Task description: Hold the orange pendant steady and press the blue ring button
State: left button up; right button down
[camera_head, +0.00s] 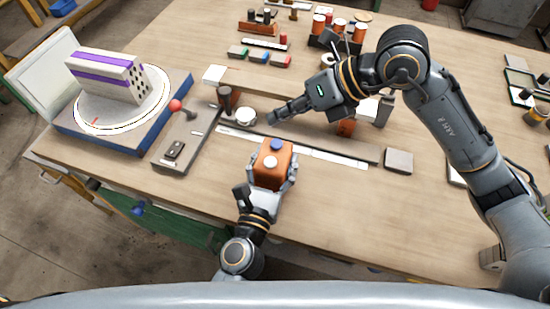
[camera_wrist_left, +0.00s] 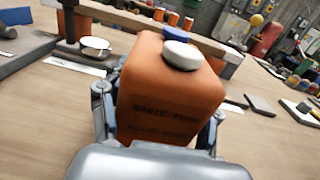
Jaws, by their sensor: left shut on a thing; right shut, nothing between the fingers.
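The orange pendant (camera_head: 271,172) is a box with a blue button (camera_head: 277,145) and a white button (camera_head: 270,162) on its top face. My left gripper (camera_head: 271,184) is shut on its lower sides. In the left wrist view the pendant (camera_wrist_left: 172,95) fills the middle, with dark lettering on its near face, the white button (camera_wrist_left: 182,55) nearer and the blue button (camera_wrist_left: 174,33) behind it. Whether the blue button is ring-shaped is too small to tell.
A hollow brick (camera_head: 108,76) with purple stripes sits on a round white turntable at the left. A grey lever panel (camera_head: 187,139) stands beside it. A long grey rail (camera_head: 325,145) lies behind the pendant.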

jog(key=shift+r, duration=0.25)
pick_arm(q)
jog(key=o, duration=1.6)
jog(key=shift+c, duration=0.2)
